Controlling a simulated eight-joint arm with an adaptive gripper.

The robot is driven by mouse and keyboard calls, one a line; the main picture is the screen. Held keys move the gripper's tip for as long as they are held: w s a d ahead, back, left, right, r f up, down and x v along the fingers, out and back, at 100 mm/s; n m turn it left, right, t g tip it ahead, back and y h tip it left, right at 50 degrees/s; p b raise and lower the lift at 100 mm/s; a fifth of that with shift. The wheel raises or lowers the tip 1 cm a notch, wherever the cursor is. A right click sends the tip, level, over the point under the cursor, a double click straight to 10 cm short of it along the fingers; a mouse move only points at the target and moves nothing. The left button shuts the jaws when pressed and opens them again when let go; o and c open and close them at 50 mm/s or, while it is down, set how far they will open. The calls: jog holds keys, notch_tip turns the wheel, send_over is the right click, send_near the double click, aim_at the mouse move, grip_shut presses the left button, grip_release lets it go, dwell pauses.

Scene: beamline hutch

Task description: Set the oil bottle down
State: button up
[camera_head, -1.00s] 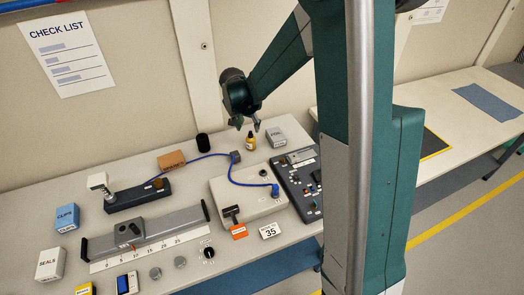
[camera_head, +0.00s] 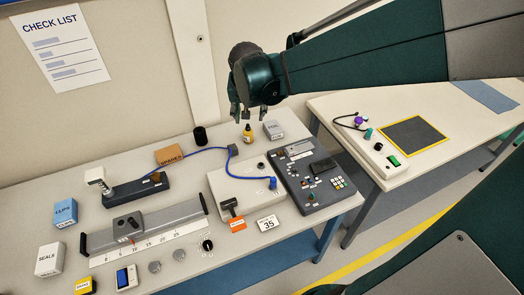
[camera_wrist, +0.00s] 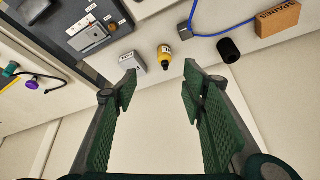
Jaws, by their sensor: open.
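The oil bottle (camera_head: 248,135), small and yellow with a dark cap, stands on the back part of the bench, left of the white foil box (camera_head: 273,130). My gripper (camera_head: 249,116) is just above and behind it in the head view, fingers apart. In the wrist view, my open gripper (camera_wrist: 158,92) has nothing between its green pads, and the bottle (camera_wrist: 164,56) is beyond the fingertips, clear of both. The foil box (camera_wrist: 133,62) is beside the bottle there.
A black cylinder (camera_head: 200,136) and a brown spares box (camera_head: 169,155) stand left of the bottle. A blue cable (camera_head: 205,151) runs to a small block in front of it. The dark control panel (camera_head: 312,178) lies front right. A second table (camera_head: 470,125) is at right.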

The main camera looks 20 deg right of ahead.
jog(key=s+a+r+n+t+y, duration=0.1)
jog(key=s+a+r+n, duration=0.1)
jog(key=s, duration=1)
jog(key=s+a+r+n+t, duration=0.1)
jog(key=s+a+r+n, duration=0.1)
jog(key=s, duration=1)
jog(key=shift+s+a+n+y, duration=0.35)
jog(key=shift+n+y, duration=0.05)
jog(key=shift+n, duration=0.4)
dwell(4.8)
